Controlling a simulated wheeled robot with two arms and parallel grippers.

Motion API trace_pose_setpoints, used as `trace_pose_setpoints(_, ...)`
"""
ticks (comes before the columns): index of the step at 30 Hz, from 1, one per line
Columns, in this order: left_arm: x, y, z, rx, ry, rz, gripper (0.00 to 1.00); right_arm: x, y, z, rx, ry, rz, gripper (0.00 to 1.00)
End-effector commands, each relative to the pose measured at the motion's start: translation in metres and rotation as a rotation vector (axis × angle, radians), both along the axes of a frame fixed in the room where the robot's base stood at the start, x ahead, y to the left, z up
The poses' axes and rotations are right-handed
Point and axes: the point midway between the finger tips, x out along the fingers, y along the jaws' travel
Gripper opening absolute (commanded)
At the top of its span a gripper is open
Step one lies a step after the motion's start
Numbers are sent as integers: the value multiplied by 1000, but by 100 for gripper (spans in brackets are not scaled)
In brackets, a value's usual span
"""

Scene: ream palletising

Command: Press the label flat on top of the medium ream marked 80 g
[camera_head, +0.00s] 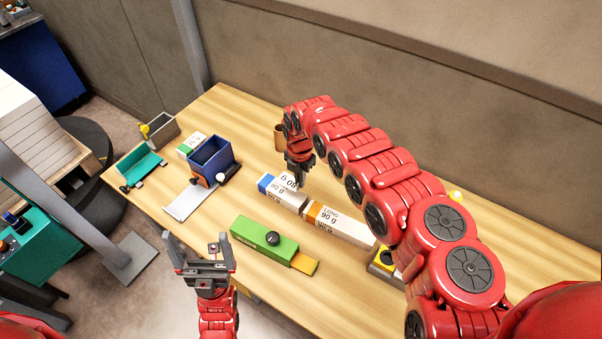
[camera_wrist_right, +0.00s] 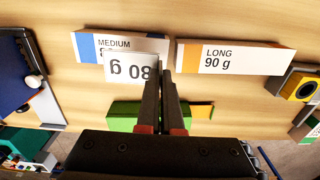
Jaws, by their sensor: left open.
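The medium ream (camera_head: 288,198), white with a blue end, lies on the table; the right wrist view shows it too (camera_wrist_right: 88,46), printed MEDIUM. The white label (camera_wrist_right: 125,70), reading 80 g upside down in that view, lies over its front part and hides some print; it shows in the head view too (camera_head: 287,181). My right gripper (camera_wrist_right: 161,72) is shut on the label's edge. Whether the label touches the ream, I cannot tell. My left gripper (camera_head: 205,258) is open and empty in front of the table's near edge.
The long 90 g ream (camera_head: 340,224), with an orange end, lies just right of the medium ream. A green block (camera_head: 262,238) with a black knob lies in front. A blue bin (camera_head: 211,158) and a green-ended ream (camera_head: 190,144) stand left. A yellow-and-black device (camera_head: 383,260) is at right.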

Motion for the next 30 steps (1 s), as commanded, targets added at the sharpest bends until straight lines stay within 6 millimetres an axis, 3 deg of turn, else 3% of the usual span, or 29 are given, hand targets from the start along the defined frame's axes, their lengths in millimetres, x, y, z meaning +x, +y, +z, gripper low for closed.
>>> trace_pose_setpoints(11, 0, 0, -9, 0, 0, 0, 100, 1, -1, -2, -4, 0, -3, 0)
trace_pose_setpoints(24, 0, 0, -52, 0, 0, 0, 100, 0, -1, -49, -4, 3, -2, 0)
trace_pose_setpoints(30, 0, 0, -58, 0, 0, 0, 100, 1, -1, -56, -4, 1, -2, 0)
